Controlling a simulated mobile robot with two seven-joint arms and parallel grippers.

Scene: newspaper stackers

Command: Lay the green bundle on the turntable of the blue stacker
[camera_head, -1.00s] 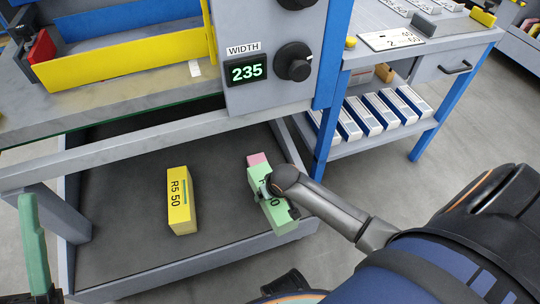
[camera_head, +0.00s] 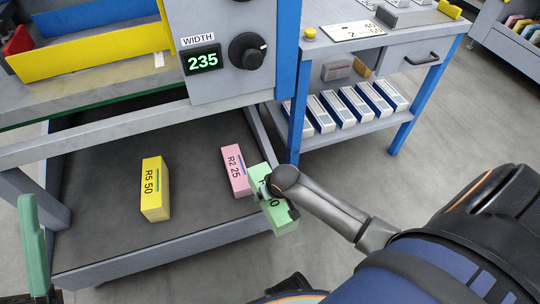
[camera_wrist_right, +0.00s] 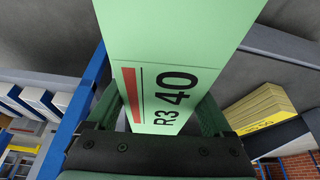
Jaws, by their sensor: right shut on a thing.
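The green bundle (camera_head: 283,219), marked R3 40, is held in my right gripper (camera_head: 275,190). In the right wrist view the bundle (camera_wrist_right: 170,45) fills the middle, with its label towards the camera and a dark green finger on each side. In the head view it is by the front right edge of the low grey tray (camera_head: 150,258). A machine with blue parts and a WIDTH display (camera_head: 202,60) reading 235 stands above the tray; no turntable can be made out. A green finger-like part, apparently of my left gripper (camera_head: 33,245), shows at the left edge.
A pink bundle (camera_head: 236,170), marked R2 25, and a yellow bundle (camera_head: 155,190), marked R5 50, are on the tray. A blue-legged table (camera_head: 400,75) with several white-and-blue packs on its shelf stands right. Grey floor (camera_head: 460,130) is free beyond it.

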